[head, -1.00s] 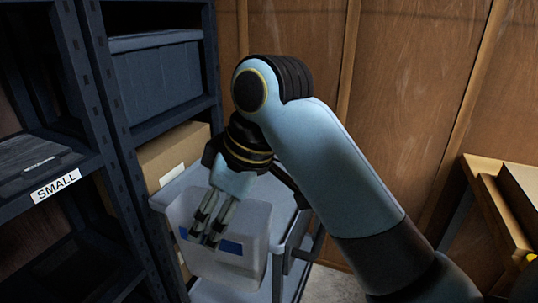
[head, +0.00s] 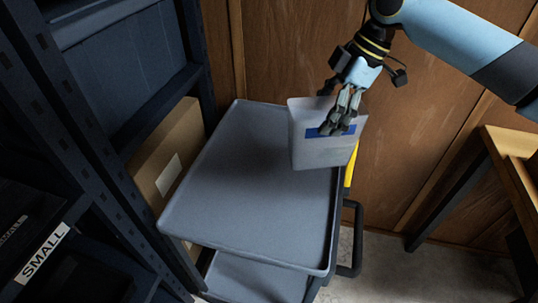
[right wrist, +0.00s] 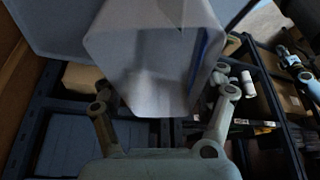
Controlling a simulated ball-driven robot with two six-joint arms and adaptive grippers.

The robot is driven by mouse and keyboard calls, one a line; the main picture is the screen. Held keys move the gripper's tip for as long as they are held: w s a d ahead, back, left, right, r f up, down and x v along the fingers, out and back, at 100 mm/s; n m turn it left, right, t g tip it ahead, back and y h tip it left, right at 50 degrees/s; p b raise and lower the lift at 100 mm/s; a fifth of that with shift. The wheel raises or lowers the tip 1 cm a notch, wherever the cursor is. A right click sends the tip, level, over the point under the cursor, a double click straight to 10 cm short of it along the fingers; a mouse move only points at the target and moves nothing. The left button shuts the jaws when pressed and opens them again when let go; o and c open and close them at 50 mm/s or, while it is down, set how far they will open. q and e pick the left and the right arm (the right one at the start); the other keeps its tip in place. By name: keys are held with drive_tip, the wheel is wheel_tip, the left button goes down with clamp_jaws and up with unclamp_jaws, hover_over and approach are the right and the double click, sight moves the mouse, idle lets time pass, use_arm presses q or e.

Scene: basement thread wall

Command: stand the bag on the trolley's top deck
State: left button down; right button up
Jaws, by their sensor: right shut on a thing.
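The bag (head: 312,152) is a pale, whitish, box-like holder with a blue strip. It is upright at the far right corner of the trolley's grey top deck (head: 240,190); I cannot tell whether its bottom touches the deck. My right gripper (head: 338,128) comes down from above and is shut on the bag, its fingers by the blue strip. In the right wrist view the bag (right wrist: 150,60) fills the middle, in front of the gripper (right wrist: 165,100). My left gripper is not in view.
The rest of the top deck is bare. A dark shelf rack (head: 95,150) and a cardboard box (head: 165,150) stand close on the left. A yellow thing (head: 351,167) shows behind the bag. A wooden bench (head: 512,150) is at right.

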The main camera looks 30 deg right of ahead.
drive_tip(key=shift+d+r, duration=0.1)
drive_tip(key=shift+d, duration=0.05)
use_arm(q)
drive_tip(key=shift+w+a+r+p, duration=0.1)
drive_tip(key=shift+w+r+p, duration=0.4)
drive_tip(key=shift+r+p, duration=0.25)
use_arm(e)
drive_tip(key=w+a+f, duration=0.1)
drive_tip(key=a+f, duration=1)
drive_tip(key=shift+w+a, duration=0.15)
drive_tip(key=shift+w, duration=0.2)
drive_tip(key=o, duration=1.1)
drive_tip(key=shift+r, duration=0.15)
